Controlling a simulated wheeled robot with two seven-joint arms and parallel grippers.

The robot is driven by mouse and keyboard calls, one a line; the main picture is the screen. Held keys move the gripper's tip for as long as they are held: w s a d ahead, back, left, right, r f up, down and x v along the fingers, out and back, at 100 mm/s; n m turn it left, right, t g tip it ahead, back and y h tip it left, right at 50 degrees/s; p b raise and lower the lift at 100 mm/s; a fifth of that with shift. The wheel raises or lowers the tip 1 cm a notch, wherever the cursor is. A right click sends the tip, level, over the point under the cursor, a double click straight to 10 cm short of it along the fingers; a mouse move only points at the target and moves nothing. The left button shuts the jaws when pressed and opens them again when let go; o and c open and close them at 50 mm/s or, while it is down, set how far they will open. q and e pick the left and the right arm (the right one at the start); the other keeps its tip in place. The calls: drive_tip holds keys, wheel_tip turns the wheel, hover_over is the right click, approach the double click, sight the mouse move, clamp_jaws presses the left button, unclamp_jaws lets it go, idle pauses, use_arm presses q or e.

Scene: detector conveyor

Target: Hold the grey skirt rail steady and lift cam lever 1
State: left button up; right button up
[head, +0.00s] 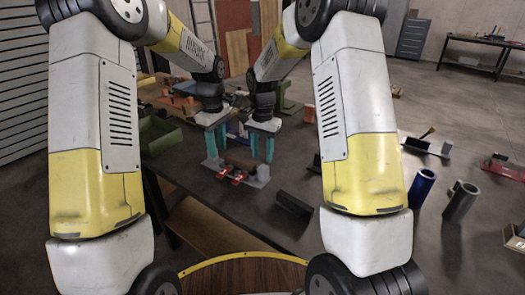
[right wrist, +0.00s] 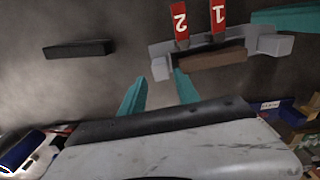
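The grey skirt rail (right wrist: 160,50) carries two red levers, cam lever 1 (right wrist: 217,16) and lever 2 (right wrist: 181,20), numbered upside down in the right wrist view. A brown bar (right wrist: 210,60) runs along it. In the head view the rail (head: 263,173) lies on the dark table, with the red levers (head: 232,175) facing me. My left gripper (head: 217,155) stands over the rail's left end, fingers apart; contact cannot be told. My right gripper (head: 262,160) is above the rail's right end, its teal fingers apart and empty; they also show in the right wrist view (right wrist: 160,79).
A dark angled piece (head: 294,205) lies on the table right of the rail, with clear tabletop between. A green bin (head: 160,137) stands at the left. A blue cylinder (head: 421,187) and a grey one (head: 460,202) stand further right.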

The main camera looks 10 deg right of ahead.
sight(262, 168)
wheel_tip(262, 168, down, 7)
drive_tip(key=shift+f, duration=0.15)
idle(0.4)
clamp_jaws()
idle(1.1)
